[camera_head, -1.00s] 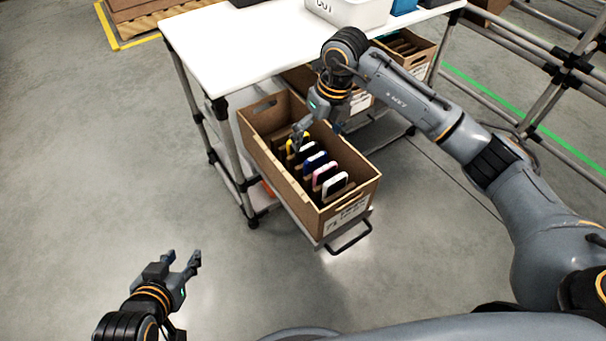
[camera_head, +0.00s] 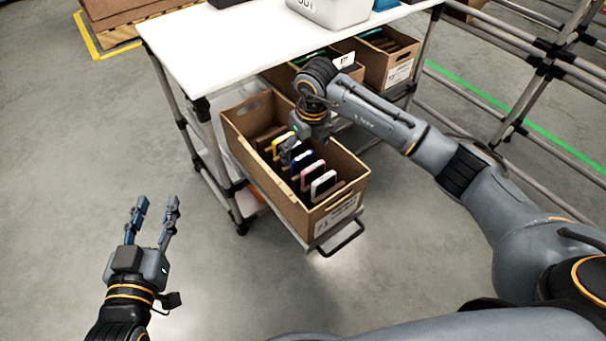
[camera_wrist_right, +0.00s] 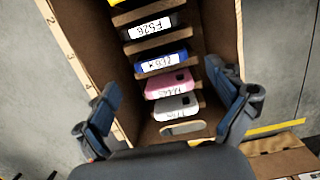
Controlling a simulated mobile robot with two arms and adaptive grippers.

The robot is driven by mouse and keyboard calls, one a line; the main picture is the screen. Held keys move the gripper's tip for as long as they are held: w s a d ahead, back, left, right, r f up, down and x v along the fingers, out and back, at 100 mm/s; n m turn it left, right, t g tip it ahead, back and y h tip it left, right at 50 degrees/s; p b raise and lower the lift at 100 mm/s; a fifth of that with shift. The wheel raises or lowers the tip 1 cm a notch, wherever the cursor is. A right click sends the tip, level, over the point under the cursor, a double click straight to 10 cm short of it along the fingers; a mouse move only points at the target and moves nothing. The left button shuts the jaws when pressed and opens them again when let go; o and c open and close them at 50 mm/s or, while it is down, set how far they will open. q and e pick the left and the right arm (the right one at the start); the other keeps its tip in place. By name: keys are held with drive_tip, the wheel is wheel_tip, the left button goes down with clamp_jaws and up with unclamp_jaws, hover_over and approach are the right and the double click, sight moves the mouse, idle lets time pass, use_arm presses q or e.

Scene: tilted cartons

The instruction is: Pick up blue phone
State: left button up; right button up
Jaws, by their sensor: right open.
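The blue phone (camera_head: 303,160) stands in a slotted cardboard carton (camera_head: 334,212), between a dark phone and a pink one. In the right wrist view the blue phone (camera_wrist_right: 163,62) carries a white label and lies between the finger tips in the picture. My right gripper (camera_head: 290,149) is over the carton, partly hiding the phones in the head view. In the wrist view the right gripper (camera_wrist_right: 162,78) is open, its fingers apart on either side of the phone row; contact is not visible. My left gripper (camera_head: 156,202) is open and empty above the floor.
Yellow (camera_wrist_right: 117,3), black (camera_wrist_right: 153,26), pink (camera_wrist_right: 170,83) and white (camera_wrist_right: 175,107) phones share the carton. The carton is tilted on a shelf below a white table (camera_head: 225,50). Other cartons (camera_head: 398,66) stand behind it. Open floor lies in front.

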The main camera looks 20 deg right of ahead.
sight(303, 156)
drive_tip(key=f, duration=0.2)
drive_tip(key=w+f+b, duration=0.1)
drive_tip(key=shift+a+f, duration=0.1)
drive_tip(key=shift+f, duration=0.55)
use_arm(q)
wheel_tip(303, 156, up, 7)
drive_tip(key=d+t+h, duration=0.1)
drive_tip(key=t, duration=0.3)
drive_tip(key=shift+s, duration=0.15)
use_arm(e)
drive_tip(key=shift+c, duration=0.5)
drive_tip(key=c, duration=1.1)
